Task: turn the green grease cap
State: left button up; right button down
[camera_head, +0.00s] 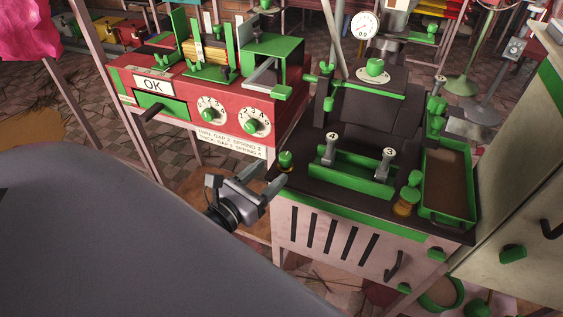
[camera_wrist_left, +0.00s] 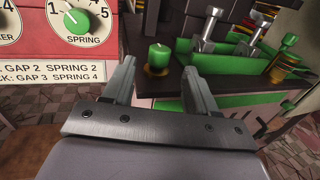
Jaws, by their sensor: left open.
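A small green cap (camera_head: 285,159) on a brass-coloured base, which looks like the grease cap, stands upright at the left corner of the dark machine top. It also shows in the left wrist view (camera_wrist_left: 158,57), beyond the fingertips and between them in the picture. My left gripper (camera_head: 268,179) is open and empty, just left of and in front of that corner. Its two fingers (camera_wrist_left: 160,80) are wide apart in the wrist view, and neither appears to touch the cap. My right gripper is not in view.
Two levers marked 4 (camera_head: 332,148) and 3 (camera_head: 386,166) rise from a green block right of the cap. A green tray (camera_head: 472,186) lies further right. A red panel with dials (camera_head: 207,110) stands behind left. Another green-topped brass fitting (camera_head: 406,203) is at the front edge.

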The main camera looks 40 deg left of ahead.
aim_at(281, 162)
pick_arm(q)
jog(key=shift+w+p, duration=0.4)
jog(key=shift+w, duration=2.45)
jog(key=c, duration=1.1)
